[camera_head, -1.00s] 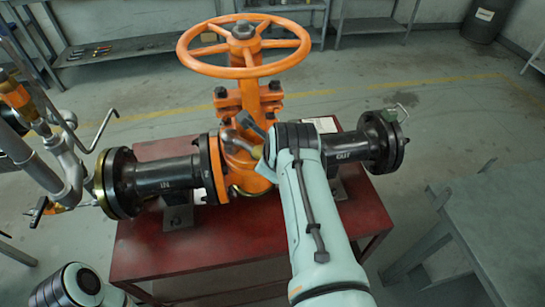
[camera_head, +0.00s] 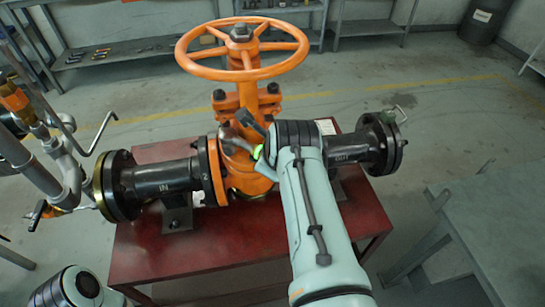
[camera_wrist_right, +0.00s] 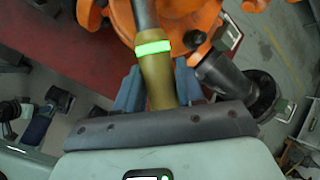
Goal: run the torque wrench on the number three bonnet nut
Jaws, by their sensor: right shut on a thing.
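The orange gate valve (camera_head: 248,98) stands on the red bench, its bonnet flange partly hidden behind my right arm. My right gripper (camera_wrist_right: 160,88) is shut on the olive handle of the torque wrench (camera_wrist_right: 157,78). A green band (camera_wrist_right: 153,47) glows on the handle, and the glow also shows in the head view. The wrench's grey shaft (camera_head: 235,140) reaches left to the valve's bonnet in the head view. Its head end and the nut under it are too small and covered to tell which nut it is on. My left gripper is not in view.
Black flanged pipes run left (camera_head: 160,183) and right (camera_head: 365,146) from the valve. Grey piping (camera_head: 65,165) with a bent rod stands at the left. The red bench (camera_head: 225,255) is bare in front. A grey table (camera_head: 495,215) stands at the right.

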